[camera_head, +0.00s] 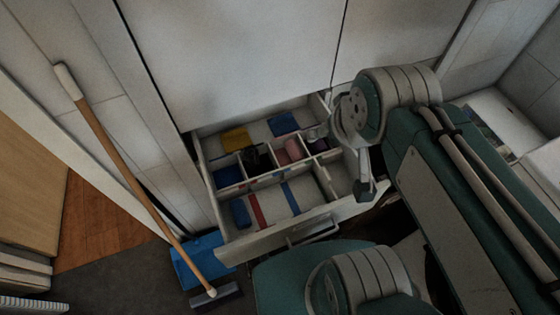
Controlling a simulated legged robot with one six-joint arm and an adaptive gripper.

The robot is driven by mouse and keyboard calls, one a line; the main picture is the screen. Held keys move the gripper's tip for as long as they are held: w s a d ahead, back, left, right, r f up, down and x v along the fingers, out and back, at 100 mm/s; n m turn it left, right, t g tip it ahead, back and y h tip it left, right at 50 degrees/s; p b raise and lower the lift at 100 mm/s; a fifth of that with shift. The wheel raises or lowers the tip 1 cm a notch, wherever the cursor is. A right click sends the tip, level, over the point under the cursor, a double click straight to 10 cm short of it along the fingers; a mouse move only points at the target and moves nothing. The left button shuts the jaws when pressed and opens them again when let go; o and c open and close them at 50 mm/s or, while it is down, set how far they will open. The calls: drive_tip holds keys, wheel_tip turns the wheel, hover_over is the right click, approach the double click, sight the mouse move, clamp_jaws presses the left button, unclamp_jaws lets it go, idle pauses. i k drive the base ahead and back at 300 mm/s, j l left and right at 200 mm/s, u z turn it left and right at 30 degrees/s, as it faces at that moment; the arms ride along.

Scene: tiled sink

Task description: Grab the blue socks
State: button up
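An open drawer (262,240) with a divided inside sits low in the white cabinet. Several blue items lie in it: a flat one at the back right (284,124), one in a middle-left compartment (228,176), and one at the front left (240,213). They are too small and dark to tell which are the blue socks. My gripper (366,188) points down over the right end of the drawer, apart from these items. Its fingers are seen side-on and dark, so I cannot tell whether they are open. My arm hides part of the right side.
Yellow (235,139), black (257,158) and pink (292,151) items share the drawer. A red strip (256,212) and a blue strip (290,198) lie at its front. A wooden-handled broom (128,165) leans at left over a blue dustpan (200,260).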

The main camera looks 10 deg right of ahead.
sight(240, 214)
drive_tip(key=k+l+u, duration=0.1)
drive_tip(key=k+u, duration=0.35)
drive_tip(key=j+u, duration=0.15)
drive_tip(key=u, duration=0.3)
drive_tip(key=i+l+u, duration=0.1)
drive_tip(key=u, duration=0.5)
